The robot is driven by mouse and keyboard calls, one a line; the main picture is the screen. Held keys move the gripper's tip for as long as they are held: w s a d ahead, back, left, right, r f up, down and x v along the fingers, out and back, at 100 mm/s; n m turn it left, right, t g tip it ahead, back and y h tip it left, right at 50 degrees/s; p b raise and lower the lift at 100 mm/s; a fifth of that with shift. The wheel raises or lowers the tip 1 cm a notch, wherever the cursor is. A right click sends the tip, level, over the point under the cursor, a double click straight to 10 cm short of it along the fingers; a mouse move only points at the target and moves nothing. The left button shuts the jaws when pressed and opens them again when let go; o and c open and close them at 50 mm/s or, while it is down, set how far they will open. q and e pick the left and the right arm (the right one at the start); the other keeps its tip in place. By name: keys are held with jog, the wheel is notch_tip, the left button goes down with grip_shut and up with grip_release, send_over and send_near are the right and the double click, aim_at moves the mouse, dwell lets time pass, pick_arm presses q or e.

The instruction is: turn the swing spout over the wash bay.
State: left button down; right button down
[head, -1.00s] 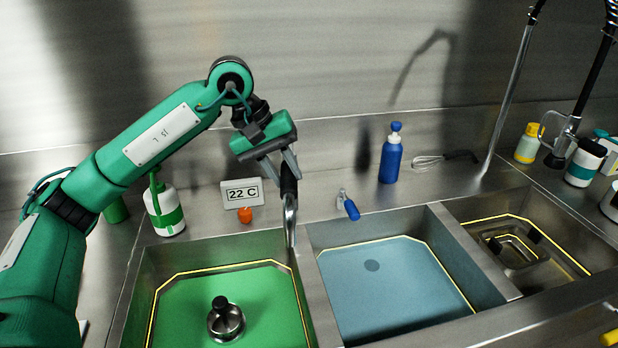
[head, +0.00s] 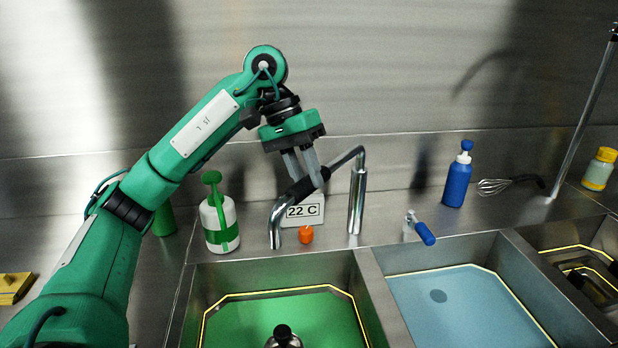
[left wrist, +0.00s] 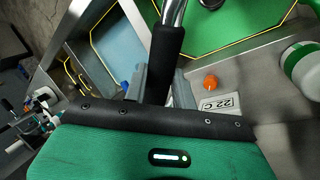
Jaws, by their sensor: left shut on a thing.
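The swing spout (head: 348,157) is a bent chrome tube with a black sleeve (head: 303,189), on an upright chrome post (head: 357,200) behind the basins. My left gripper (head: 308,176) is shut on the sleeve from above. The sleeve also shows between its fingers in the left wrist view (left wrist: 167,55). The spout points left, its downturned end (head: 275,236) appearing just behind the rear rim of the green-floored basin (head: 270,272). I cannot tell whether it overhangs that basin. A blue-floored basin (head: 465,300) is to the right. My right gripper is not in view.
A "22 C" sign (head: 305,211) and an orange knob (head: 306,235) stand close behind the spout. A white-and-green bottle (head: 219,222) is left of it. A blue-handled tap (head: 425,234) and blue bottle (head: 457,180) are right. A dark-knobbed metal piece (head: 283,338) is in the green basin.

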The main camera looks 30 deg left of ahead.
pick_arm(q)
jog(key=shift+a+r, duration=0.1)
jog(key=shift+r, duration=0.05)
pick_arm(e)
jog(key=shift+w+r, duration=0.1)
pick_arm(q)
jog(key=c, duration=1.3)
grip_release()
jog(key=shift+c, duration=0.2)
jog(key=shift+o, duration=1.1)
jog(key=shift+w+a, duration=0.1)
jog(key=shift+a, duration=0.1)
jog(key=shift+d, duration=0.1)
jog(key=shift+r, duration=0.1)
jog(key=p+v, duration=0.3)
jog(key=v, duration=1)
jog(key=shift+a, duration=0.3)
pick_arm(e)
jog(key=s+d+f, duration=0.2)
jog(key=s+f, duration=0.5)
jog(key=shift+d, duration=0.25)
